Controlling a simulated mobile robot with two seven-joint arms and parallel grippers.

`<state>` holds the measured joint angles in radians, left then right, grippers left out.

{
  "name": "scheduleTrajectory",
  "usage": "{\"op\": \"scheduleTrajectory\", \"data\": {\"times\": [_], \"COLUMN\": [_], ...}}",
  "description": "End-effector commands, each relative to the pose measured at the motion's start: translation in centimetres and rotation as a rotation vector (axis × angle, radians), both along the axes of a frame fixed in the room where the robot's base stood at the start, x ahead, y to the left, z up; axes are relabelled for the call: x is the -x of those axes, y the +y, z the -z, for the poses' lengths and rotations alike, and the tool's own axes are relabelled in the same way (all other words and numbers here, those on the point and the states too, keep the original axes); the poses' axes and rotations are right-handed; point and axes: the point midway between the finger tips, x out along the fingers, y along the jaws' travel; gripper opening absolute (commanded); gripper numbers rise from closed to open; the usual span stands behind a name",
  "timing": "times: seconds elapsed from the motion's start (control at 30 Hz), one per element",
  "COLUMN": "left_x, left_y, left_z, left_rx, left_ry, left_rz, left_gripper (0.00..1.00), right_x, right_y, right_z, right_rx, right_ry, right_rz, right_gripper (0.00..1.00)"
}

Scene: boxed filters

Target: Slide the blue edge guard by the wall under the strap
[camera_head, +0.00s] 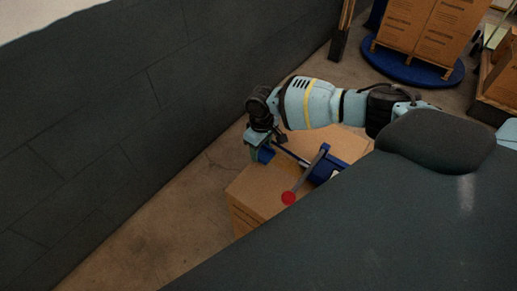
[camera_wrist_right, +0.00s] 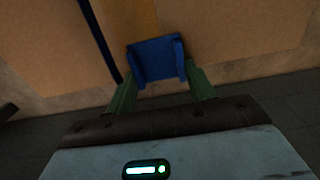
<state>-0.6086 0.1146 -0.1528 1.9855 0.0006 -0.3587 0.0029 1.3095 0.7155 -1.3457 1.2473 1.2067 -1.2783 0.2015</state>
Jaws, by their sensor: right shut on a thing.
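My right gripper (camera_head: 258,150) is at the wall-side edge of a strapped carton (camera_head: 255,190). It is shut on the blue edge guard (camera_head: 266,155), which is largely hidden by the gripper in the head view. In the right wrist view the guard (camera_wrist_right: 155,60) sits between the two green fingers, against or close to the carton. The dark blue strap (camera_wrist_right: 101,40) runs just left of the guard there, with a small gap between them. In the head view the strap (camera_head: 291,155) crosses the carton top. My left gripper is not in view.
A blue tool with a grey lever and red knob (camera_head: 288,198) sits on the carton top. A dark wall (camera_head: 110,120) stands at the left, with a strip of floor (camera_head: 165,215) between. Stacked cartons on a round blue base (camera_head: 415,65) stand farther back.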

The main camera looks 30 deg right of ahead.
Motion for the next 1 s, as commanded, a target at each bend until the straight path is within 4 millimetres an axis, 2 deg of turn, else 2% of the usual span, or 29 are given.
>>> {"op": "scheduleTrajectory", "data": {"times": [0.5,1.0], "left_x": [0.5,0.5], "left_y": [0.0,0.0], "left_z": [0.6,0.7], "left_rx": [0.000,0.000], "left_ry": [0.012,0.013], "left_rz": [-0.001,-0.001], "left_gripper": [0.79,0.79], "right_x": [-0.7,-0.8], "right_y": [-2.1,-2.4], "right_z": [0.1,0.0], "right_rx": [0.000,0.000], "right_ry": [0.001,0.001], "right_rz": [0.001,0.001], "right_gripper": [0.31,0.31]}}
